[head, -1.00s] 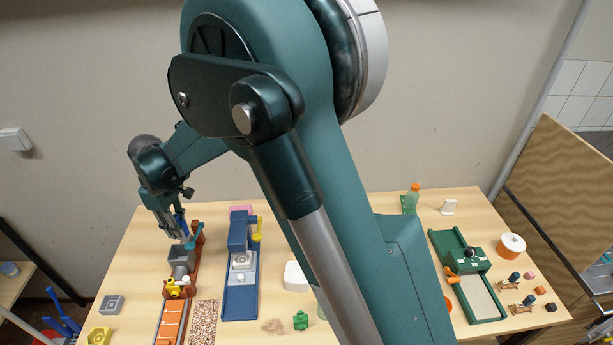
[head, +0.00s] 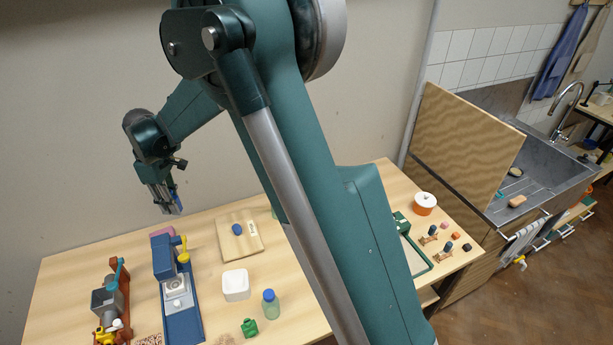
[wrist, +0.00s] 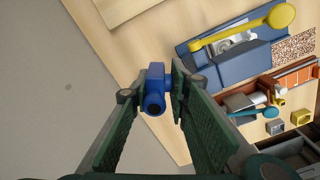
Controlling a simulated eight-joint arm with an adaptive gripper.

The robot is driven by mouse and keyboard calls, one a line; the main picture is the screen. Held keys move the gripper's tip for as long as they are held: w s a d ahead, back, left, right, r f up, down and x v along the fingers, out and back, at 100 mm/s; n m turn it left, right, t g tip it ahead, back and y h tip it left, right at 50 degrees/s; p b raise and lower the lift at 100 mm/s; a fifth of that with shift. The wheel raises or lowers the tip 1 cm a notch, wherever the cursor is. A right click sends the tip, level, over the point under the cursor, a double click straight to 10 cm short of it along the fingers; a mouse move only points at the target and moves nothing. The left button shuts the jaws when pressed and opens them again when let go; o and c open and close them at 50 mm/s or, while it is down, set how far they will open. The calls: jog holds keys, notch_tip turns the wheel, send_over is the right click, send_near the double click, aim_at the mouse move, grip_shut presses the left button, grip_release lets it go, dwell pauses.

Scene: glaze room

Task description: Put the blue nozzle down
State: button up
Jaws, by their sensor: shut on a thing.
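The blue nozzle (wrist: 155,76) is a short block with a round, dark-ended tube. In the wrist view it sits between the fingertips of my gripper (wrist: 154,92), which is shut on it. In the head view my gripper (head: 170,208) points down, and a bit of blue shows at its fingers. It is in the air near the table's back edge, behind the blue press. The wrist view shows bare wall or floor and the table edge beyond the nozzle.
A blue press with a yellow lever (head: 183,312) stands on the table (head: 60,285). A brown stand with a grey hopper (head: 106,300) is to its left.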

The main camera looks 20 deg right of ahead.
jog(key=w+d+r+m+b, duration=0.1)
jog(key=w+d+m, duration=0.15)
jog(key=d, duration=1.65)
jog(key=w+d+r+m+b, duration=0.15)
jog(key=w+d, duration=0.25)
jog(key=d, duration=1.4)
jog(key=d+f+m, duration=0.1)
jog(key=d+f, duration=0.1)
jog(key=d, duration=0.7)
jog(key=w+d+f+m+b, duration=0.1)
jog(key=d+f+m, duration=0.1)
jog(key=d, duration=0.7)
jog(key=d+f+m, duration=0.1)
jog(key=d+f, duration=0.3)
jog(key=d, duration=0.4)
jog(key=shift+w+d+f+b, duration=0.1)
jog(key=shift+w+d+b, duration=0.05)
jog(key=shift+d+b, duration=0.2)
jog(key=s+d+f+m+b, duration=0.1)
jog(key=s+d+f+m, duration=0.1)
jog(key=d, duration=1)
jog(key=s+d+f+m, duration=0.2)
jog(key=s+d, duration=0.1)
jog(key=d, duration=0.8)
jog(key=shift+s+d+f+b, duration=0.2)
jog(key=shift+d+f+b, duration=0.15)
jog(key=shift+f+b, duration=0.05)
jog(key=shift+f, duration=3.1)
jog(key=shift+f, duration=0.1)
jog(key=shift+f, duration=1.75)
